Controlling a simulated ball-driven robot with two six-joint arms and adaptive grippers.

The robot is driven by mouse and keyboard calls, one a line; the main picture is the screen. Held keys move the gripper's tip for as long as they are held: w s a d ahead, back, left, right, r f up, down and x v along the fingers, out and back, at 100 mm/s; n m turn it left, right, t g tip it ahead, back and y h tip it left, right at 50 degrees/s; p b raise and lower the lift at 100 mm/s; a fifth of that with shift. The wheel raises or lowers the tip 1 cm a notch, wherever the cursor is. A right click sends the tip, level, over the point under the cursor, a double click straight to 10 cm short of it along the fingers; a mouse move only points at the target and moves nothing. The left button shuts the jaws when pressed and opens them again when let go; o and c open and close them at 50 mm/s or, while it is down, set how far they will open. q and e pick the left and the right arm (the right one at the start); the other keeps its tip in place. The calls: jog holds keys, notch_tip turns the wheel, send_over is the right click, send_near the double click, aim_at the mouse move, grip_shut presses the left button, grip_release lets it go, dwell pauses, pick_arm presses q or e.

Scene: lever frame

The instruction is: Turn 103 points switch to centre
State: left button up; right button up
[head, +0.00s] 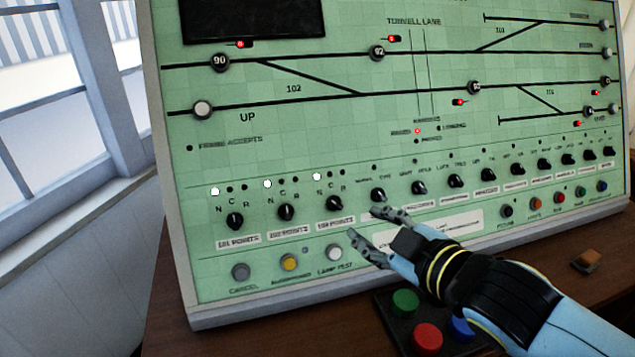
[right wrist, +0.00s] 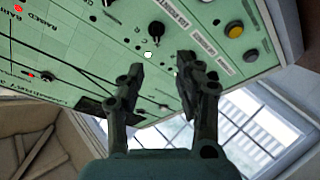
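The 103 points switch (head: 334,203) is a black rotary knob on the lower left of the green panel, third in the row of knobs. Its label is blurred. Above it the white lamp at N (head: 316,177) is lit; the C and R lamps are dark. My right gripper (head: 366,224) is open and empty, just right of and below this knob, apart from it. In the right wrist view its two fingers (right wrist: 160,70) stand apart before the panel. A black knob (right wrist: 157,28) shows beyond them; I cannot tell which. My left gripper is not in view.
The 101 (head: 235,221) and 102 (head: 286,212) knobs sit to the left, with more knobs to the right. A white push button (head: 334,253) lies below the 103 knob. A box with green, red and blue buttons (head: 427,337) stands on the desk under my right arm.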

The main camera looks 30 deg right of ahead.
aim_at(334, 202)
jog(key=x, duration=0.7)
jog(key=shift+w+r+p, duration=0.3)
jog(key=shift+w+p, duration=0.05)
jog(key=shift+w, duration=0.1)
jog(key=x, duration=0.3)
jog(key=shift+w+f, duration=0.1)
jog(key=shift+w, duration=0.15)
jog(key=shift+c, duration=1)
jog(key=c, duration=0.5)
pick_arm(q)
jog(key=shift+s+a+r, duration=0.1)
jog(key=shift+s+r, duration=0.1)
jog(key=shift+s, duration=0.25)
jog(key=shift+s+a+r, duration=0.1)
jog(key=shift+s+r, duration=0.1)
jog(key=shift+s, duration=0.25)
pick_arm(e)
grip_shut()
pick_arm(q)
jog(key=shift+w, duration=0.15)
pick_arm(e)
jog(key=shift+s, duration=0.1)
